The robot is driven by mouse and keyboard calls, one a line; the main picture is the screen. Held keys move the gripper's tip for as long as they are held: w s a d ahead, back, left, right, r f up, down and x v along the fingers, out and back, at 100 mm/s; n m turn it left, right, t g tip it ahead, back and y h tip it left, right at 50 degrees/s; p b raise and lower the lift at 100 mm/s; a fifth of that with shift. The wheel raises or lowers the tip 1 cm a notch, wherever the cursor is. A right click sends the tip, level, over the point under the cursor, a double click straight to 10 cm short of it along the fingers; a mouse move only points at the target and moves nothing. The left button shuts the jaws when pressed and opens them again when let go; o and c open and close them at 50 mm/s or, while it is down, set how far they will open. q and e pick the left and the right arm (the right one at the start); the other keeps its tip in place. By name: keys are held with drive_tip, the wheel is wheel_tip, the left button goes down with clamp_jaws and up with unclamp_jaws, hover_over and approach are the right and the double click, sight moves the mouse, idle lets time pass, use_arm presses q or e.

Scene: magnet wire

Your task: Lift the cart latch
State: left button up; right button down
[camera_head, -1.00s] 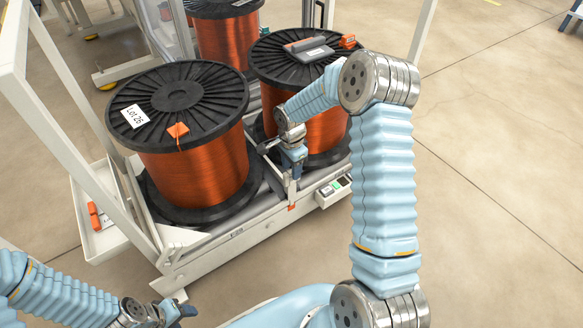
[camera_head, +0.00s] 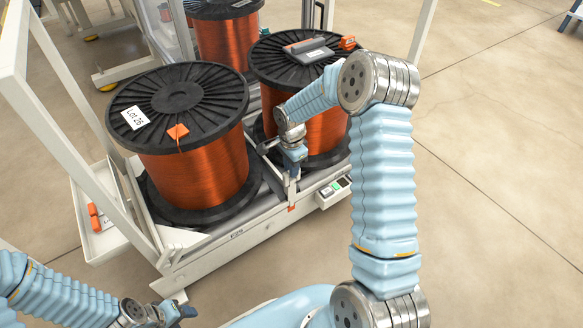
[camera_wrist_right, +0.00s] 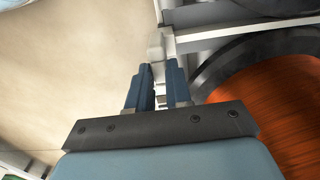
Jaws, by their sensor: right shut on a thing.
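The cart (camera_head: 215,246) is a pale frame bearing big spools of orange wire. Its latch (camera_wrist_right: 157,50) is a light metal piece between the blue fingers in the right wrist view. In the head view the latch (camera_head: 291,188) stands at the cart's front edge between the two front spools, with an orange tip below. My right gripper (camera_wrist_right: 160,84) is shut on the latch; in the head view the hand (camera_head: 294,160) partly hides it. My left gripper (camera_head: 182,312) is low at the bottom left, away from the cart, and its finger opening is too small to judge.
The left spool (camera_head: 195,150) carries a "Lot 26" label. The right spool (camera_head: 325,130) has a grey device (camera_head: 308,49) on top. A small box with a green button (camera_head: 334,190) is right of the latch. A side tray (camera_head: 98,240) holds an orange tool.

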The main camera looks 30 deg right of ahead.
wheel_tip(320, 180, up, 3)
drive_tip(key=shift+f+p, duration=0.1)
drive_tip(key=shift+p, duration=0.25)
drive_tip(key=c, duration=1)
unclamp_jaws()
drive_tip(key=shift+c, duration=0.2)
wheel_tip(320, 180, up, 14)
drive_tip(key=p, duration=0.1)
